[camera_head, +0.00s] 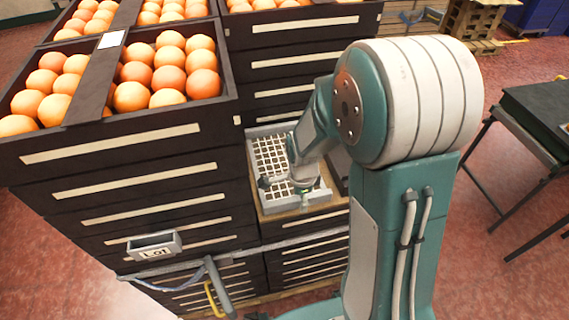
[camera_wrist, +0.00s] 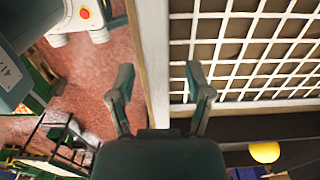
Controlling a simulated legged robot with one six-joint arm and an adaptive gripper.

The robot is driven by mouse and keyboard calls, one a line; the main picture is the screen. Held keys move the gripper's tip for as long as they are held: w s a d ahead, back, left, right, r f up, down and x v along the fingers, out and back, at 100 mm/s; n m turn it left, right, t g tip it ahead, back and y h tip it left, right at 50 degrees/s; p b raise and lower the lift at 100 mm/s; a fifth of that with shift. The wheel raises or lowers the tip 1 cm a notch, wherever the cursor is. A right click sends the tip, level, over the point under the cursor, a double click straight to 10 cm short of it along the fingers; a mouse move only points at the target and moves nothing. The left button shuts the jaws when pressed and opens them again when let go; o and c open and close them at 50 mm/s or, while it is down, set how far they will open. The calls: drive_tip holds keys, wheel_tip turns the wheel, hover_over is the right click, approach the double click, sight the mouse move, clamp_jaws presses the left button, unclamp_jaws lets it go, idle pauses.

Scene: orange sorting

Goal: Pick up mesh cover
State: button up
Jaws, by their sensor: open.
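The mesh cover (camera_head: 268,152) is a white grid in a pale frame, on top of the lower stack in the middle of the head view. In the wrist view its grid (camera_wrist: 250,57) fills the upper right, with a pale edge strip (camera_wrist: 154,50) along its left. My gripper (camera_head: 265,182) is over the near part of the cover. In the wrist view my gripper (camera_wrist: 160,78) is open, one fingertip on each side of the pale strip. I cannot tell whether either finger touches it. My wrist hides part of the cover in the head view.
Dark crates full of oranges (camera_head: 170,65) stand high at the left, beside the lower stack. A small grey "Lot" holder (camera_head: 154,246) is on the crate front. A dark table (camera_head: 540,115) stands at the right, with open red floor (camera_head: 500,200) before it.

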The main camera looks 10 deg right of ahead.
drive_tip(key=shift+a+f, duration=0.1)
drive_tip(key=shift+f, duration=0.1)
clamp_jaws()
